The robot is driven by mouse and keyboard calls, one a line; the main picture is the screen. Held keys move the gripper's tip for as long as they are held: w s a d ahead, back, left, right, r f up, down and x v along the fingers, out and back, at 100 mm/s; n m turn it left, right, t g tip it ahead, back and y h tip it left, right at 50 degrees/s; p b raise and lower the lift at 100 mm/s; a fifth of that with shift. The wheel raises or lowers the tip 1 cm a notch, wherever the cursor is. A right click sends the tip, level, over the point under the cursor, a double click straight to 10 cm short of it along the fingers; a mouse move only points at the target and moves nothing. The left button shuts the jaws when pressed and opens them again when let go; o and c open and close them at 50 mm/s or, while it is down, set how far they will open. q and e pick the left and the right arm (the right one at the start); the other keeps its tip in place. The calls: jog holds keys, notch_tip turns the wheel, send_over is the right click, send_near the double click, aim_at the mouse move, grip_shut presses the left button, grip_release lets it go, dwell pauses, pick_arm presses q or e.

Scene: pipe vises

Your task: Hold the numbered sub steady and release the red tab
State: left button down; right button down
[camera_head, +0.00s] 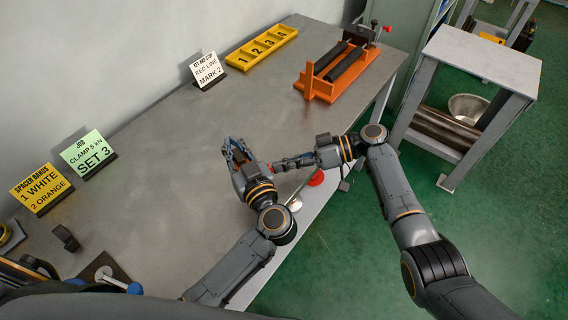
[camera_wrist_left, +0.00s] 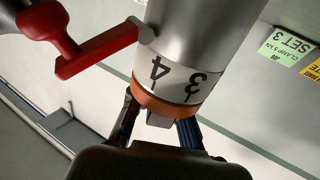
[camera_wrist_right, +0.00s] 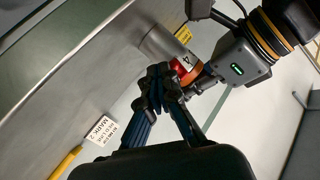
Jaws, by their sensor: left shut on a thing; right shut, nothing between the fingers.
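The numbered sub is a grey metal cylinder (camera_wrist_left: 205,25) with a white ring showing 4 and 3 and an orange band; it also shows in the right wrist view (camera_wrist_right: 160,45). My left gripper (camera_head: 236,148) is shut on it, its fingers at the orange band's end (camera_wrist_left: 160,125).
An orange pipe vise (camera_head: 320,88) and a yellow numbered tray (camera_head: 262,47) stand at the bench's back. Signs (camera_head: 88,153) line the wall side. The bench's middle is clear. A side table (camera_head: 485,62) stands at the right. A red round part (camera_head: 316,179) is at the bench edge.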

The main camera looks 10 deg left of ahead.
dwell(0.7)
jog(key=w+d, duration=0.3)
jog(key=d, duration=0.6)
jog(key=shift+w+d+r, duration=0.2)
jog(key=shift+r, duration=0.15)
pick_arm(q)
jog(key=c, duration=1.2)
grip_release()
